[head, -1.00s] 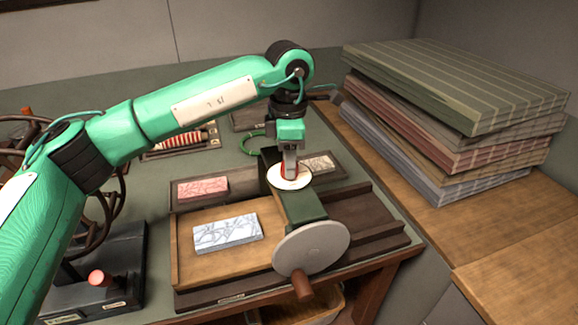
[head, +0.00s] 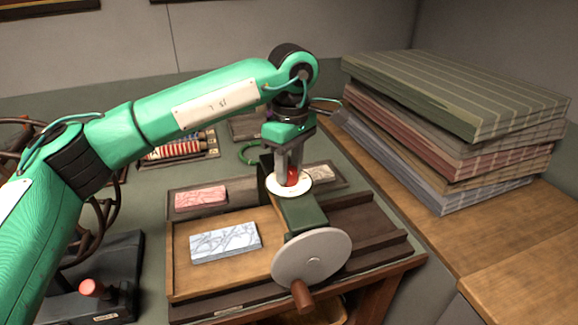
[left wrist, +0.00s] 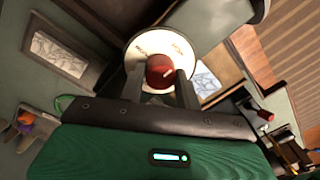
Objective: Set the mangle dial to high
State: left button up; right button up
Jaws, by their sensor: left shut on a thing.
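The mangle (head: 305,212) is a dark green body over a wooden bed, with a grey disc wheel (head: 312,257) at its front. On its top is a white round dial plate (head: 273,185) with a red knob (head: 292,177). My left gripper (head: 289,172) points down and is shut on the knob. In the left wrist view, the fingers (left wrist: 160,82) sit on both sides of the red knob (left wrist: 160,68). A pale pointer mark shows on the knob. The lettering on the dial plate (left wrist: 205,25) is too small to read. My right gripper is not in view.
A blue-white patterned block (head: 225,242) lies on the mangle's wooden bed (head: 190,275), with a red one (head: 200,197) behind it. A tall stack of folded cloth boards (head: 455,110) stands right. A black machine with a red knob (head: 92,288) stands left.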

pick_arm(q)
jog(key=shift+r, duration=0.1)
dwell(0.3)
jog(key=o, duration=1)
